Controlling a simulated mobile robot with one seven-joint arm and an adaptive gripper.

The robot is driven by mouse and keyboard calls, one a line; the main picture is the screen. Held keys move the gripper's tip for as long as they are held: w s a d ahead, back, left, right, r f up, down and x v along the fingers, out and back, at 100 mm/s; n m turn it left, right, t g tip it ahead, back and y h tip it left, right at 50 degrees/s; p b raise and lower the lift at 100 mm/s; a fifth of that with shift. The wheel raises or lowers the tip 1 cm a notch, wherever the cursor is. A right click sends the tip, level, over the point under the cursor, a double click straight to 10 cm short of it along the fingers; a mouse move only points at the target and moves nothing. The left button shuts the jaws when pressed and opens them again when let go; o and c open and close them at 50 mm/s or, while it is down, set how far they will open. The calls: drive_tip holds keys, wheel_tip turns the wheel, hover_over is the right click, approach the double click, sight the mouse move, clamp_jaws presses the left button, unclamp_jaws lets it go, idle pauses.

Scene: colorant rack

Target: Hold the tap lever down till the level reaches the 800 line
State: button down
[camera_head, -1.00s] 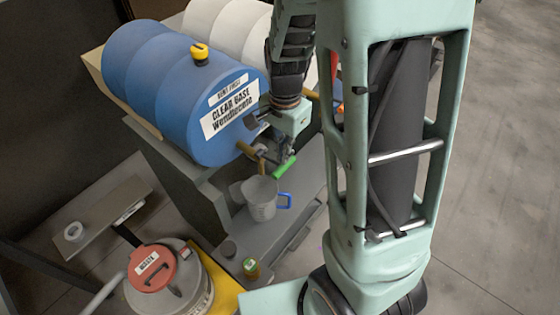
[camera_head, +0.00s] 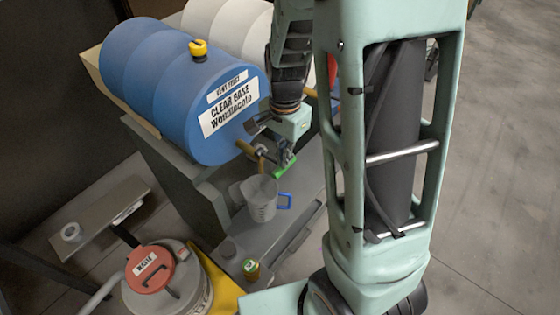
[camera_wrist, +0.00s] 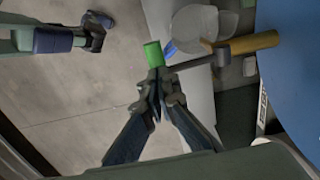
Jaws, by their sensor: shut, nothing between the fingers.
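The blue drum (camera_head: 165,85), labelled "Clear Base", lies on its side on a stand. Its brass tap (camera_head: 246,149) has a green-ended lever (camera_head: 281,174). In the wrist view the green end (camera_wrist: 153,54) lies just beyond my fingertips. My gripper (camera_head: 286,156) is shut and empty, its tips at the lever and seemingly touching it. In the wrist view the closed fingers (camera_wrist: 157,88) meet just short of the green. A clear measuring jug (camera_head: 262,198) with a blue handle (camera_head: 285,201) stands upright under the tap. Its liquid level and 800 line are too small to read.
A white drum (camera_head: 235,22) lies behind the blue one. A waste can with a red lid (camera_head: 149,268) stands at lower left. A small jar (camera_head: 251,269) sits near the shelf's front. A grey bench (camera_head: 105,205) is at left. Open floor (camera_head: 500,190) lies to the right.

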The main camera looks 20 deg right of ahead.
drive_tip(key=shift+f+b, duration=1.25)
drive_tip(key=shift+f, duration=0.55)
idle(6.2)
